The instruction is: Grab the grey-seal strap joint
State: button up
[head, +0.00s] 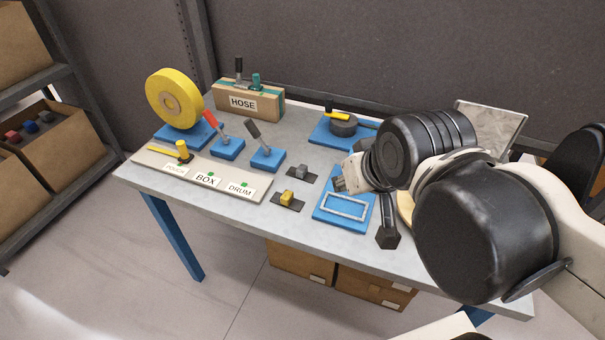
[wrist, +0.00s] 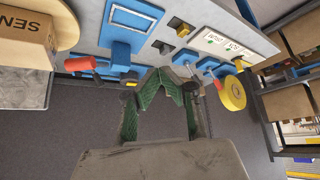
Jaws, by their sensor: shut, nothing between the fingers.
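The grey-seal strap joint (head: 302,172) is a small grey block on a dark flat strap, lying on the grey table near the middle. In the wrist view the grey block (wrist: 163,46) shows just beyond the fingertips. A similar joint with a yellow seal (head: 287,198) lies nearer the front edge. My gripper (head: 339,184) is to the right of the grey joint in the head view, apart from it. In the wrist view my gripper (wrist: 168,76) has its green-padded fingers brought together, with nothing held between them.
A blue plate with a pale rectangular frame (head: 345,206) lies close to the gripper. Two blue lever bases (head: 267,158) and a yellow disc (head: 173,99) stand left. A HOSE box (head: 250,100) and a blue-based dark round tool (head: 343,126) are behind. A label board (head: 150,161) lies front left.

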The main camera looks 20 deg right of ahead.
jog(key=o, duration=1.2)
jog(key=shift+w, duration=0.1)
